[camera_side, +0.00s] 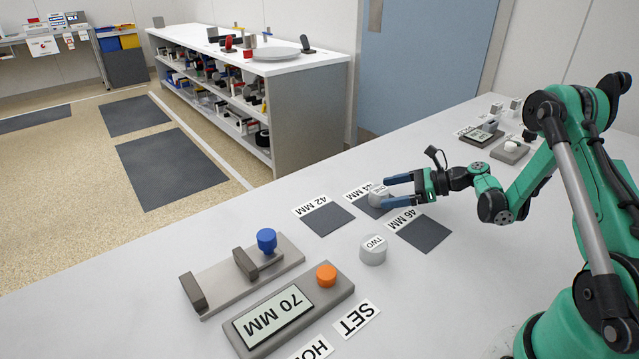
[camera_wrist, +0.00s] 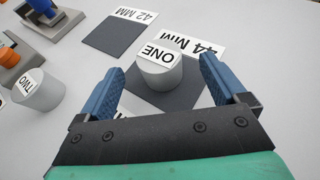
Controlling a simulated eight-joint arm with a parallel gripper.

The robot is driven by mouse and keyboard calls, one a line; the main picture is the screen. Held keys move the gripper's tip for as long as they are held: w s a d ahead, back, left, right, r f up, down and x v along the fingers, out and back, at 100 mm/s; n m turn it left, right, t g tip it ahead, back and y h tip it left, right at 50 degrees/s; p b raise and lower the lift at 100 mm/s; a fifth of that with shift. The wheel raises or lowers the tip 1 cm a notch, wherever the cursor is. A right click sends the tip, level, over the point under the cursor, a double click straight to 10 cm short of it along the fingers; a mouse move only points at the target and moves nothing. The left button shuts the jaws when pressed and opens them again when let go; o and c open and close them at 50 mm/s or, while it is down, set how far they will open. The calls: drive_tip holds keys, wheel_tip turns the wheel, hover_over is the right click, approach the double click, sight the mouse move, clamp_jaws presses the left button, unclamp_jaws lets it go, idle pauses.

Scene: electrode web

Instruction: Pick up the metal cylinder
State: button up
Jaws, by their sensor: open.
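A grey metal cylinder labelled ONE (camera_wrist: 160,72) stands upright on the dark square beside the 44 MM label (camera_wrist: 190,42). It also shows in the side view (camera_side: 377,197), partly hidden by my gripper. A second grey cylinder labelled TWO (camera_side: 373,250) stands on the bare table, and shows at the left of the wrist view (camera_wrist: 38,90). My gripper (camera_side: 386,191) is open, low over the table. In the wrist view its blue fingers lie to the left and right of cylinder ONE, with gaps visible; I cannot tell whether its tips touch.
Empty dark squares lie by the 42 MM label (camera_side: 327,218) and the 46 MM label (camera_side: 424,234). A grey fixture with a blue knob (camera_side: 266,239) and a 70 MM display unit (camera_side: 272,316) stand at the front left. Small devices (camera_side: 483,134) sit at the back right.

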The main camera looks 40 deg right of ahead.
drive_tip(key=shift+x, duration=1.65)
clamp_jaws()
wheel_tip(320, 180, up, 19)
drive_tip(key=a+r+m+t+h, duration=0.1)
drive_tip(key=a+r+m+h, duration=0.1)
drive_tip(key=a+r, duration=0.35)
drive_tip(key=a+r+m+t+h, duration=0.1)
drive_tip(key=a+r+m+h, duration=0.15)
drive_tip(key=a, duration=0.55)
drive_tip(key=n+g+y, duration=0.2)
drive_tip(key=n+y, duration=0.3)
hover_over(380, 190)
wheel_tip(380, 190, down, 7)
